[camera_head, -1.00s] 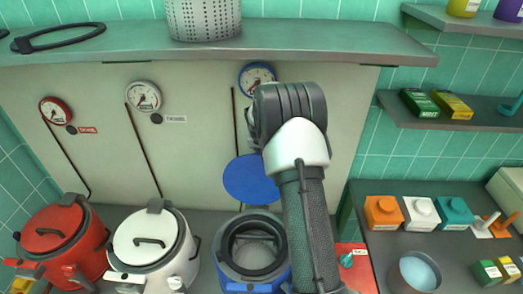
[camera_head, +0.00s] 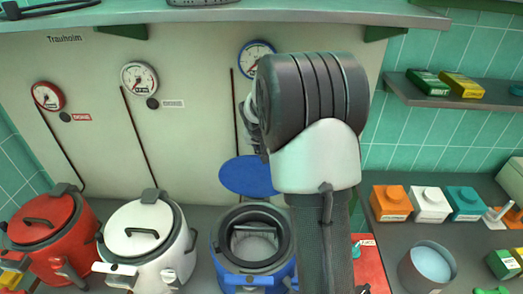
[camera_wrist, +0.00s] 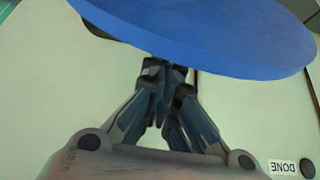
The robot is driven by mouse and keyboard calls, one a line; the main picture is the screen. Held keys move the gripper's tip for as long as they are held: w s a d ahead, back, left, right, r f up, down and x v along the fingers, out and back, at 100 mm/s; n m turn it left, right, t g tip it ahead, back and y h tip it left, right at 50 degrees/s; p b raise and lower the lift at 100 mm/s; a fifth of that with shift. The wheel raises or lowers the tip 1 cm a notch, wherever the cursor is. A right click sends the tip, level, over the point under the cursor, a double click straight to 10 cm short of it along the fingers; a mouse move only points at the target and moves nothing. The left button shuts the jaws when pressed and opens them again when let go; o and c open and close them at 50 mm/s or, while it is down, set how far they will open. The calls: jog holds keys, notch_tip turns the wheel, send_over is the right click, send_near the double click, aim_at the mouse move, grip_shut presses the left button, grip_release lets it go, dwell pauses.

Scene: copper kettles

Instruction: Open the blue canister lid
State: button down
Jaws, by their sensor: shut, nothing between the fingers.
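The blue canister (camera_head: 254,247) stands on the counter, and its round black-rimmed mouth is uncovered. Its blue lid (camera_head: 246,176) is raised above and behind the mouth, close to upright against the pale panel. In the head view my arm covers the lid's right edge and hides most of my gripper. In the wrist view the lid (camera_wrist: 220,35) spans the top, and my gripper (camera_wrist: 165,75) points at its underside edge with fingers together and nothing between them. The fingertips are partly hidden by the lid; I cannot tell whether they touch it.
A white canister (camera_head: 147,243) and a red canister (camera_head: 48,240), both lidded, stand to the left. Orange, white and teal boxes (camera_head: 430,204) and a pot (camera_head: 427,268) are at right. A red panel (camera_head: 370,268) lies beside my arm. A shelf (camera_head: 200,14) runs above.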

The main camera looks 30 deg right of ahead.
jog(key=shift+s+a, duration=0.2)
jog(key=shift+s, duration=0.1)
